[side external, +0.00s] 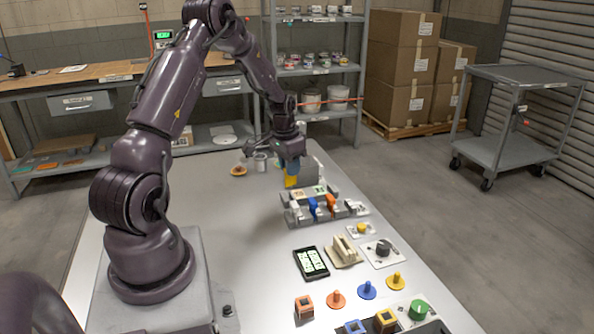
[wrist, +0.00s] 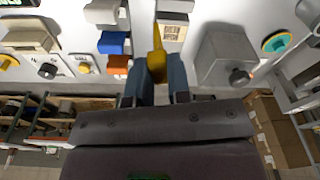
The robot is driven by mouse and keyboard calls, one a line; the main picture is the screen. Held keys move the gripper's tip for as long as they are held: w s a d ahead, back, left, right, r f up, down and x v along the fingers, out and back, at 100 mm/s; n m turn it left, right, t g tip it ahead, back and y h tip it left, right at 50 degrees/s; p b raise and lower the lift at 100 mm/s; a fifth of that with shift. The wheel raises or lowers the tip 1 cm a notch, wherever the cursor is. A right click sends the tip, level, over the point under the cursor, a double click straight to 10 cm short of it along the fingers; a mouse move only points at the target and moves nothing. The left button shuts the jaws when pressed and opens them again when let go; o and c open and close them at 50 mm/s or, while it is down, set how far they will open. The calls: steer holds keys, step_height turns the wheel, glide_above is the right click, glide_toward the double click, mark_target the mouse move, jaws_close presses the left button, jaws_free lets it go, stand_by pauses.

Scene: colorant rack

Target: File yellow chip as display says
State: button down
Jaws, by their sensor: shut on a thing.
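My gripper (side external: 292,167) is shut on the yellow chip (side external: 291,182) and holds it above the far end of the grey rack (side external: 297,219). In the wrist view the yellow chip (wrist: 157,62) stands between the two blue-grey fingers (wrist: 157,84), beside a printed label card (wrist: 173,33). A blue chip (side external: 313,207) and an orange chip (side external: 331,203) sit in the rack. Whether the chip touches the rack cannot be told.
A beige block (side external: 344,251) and a dark knob (side external: 383,248) stand right of the display. Coloured discs with pegs, including an orange one (side external: 336,299), and square blocks (side external: 304,307) lie at the front. A grey box (wrist: 222,55) stands beside the gripper. The table's left side is clear.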

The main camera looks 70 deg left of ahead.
mark_target(289, 182)
steer(key=shift+w+a+r+m+g+h, duration=0.1)
steer(key=shift+a+r+m+g+h, duration=0.25)
steer(key=shift+m, duration=3.15)
steer(key=shift+w+a+r+m+g+h, duration=0.2)
steer(key=shift+a+m, duration=0.25)
steer(key=shift+m, duration=3.05)
steer(key=shift+s+a+r+m+g+h, duration=0.15)
steer(key=shift+a+m+h, duration=0.25)
steer(key=shift+m, duration=3.1)
steer(key=shift+r, duration=0.1)
steer(key=shift+w+f, duration=0.1)
steer(key=shift+f, duration=2.65)
steer(key=shift+f, duration=0.45)
steer(key=shift+f, duration=0.35)
steer(key=shift+f, duration=0.5)
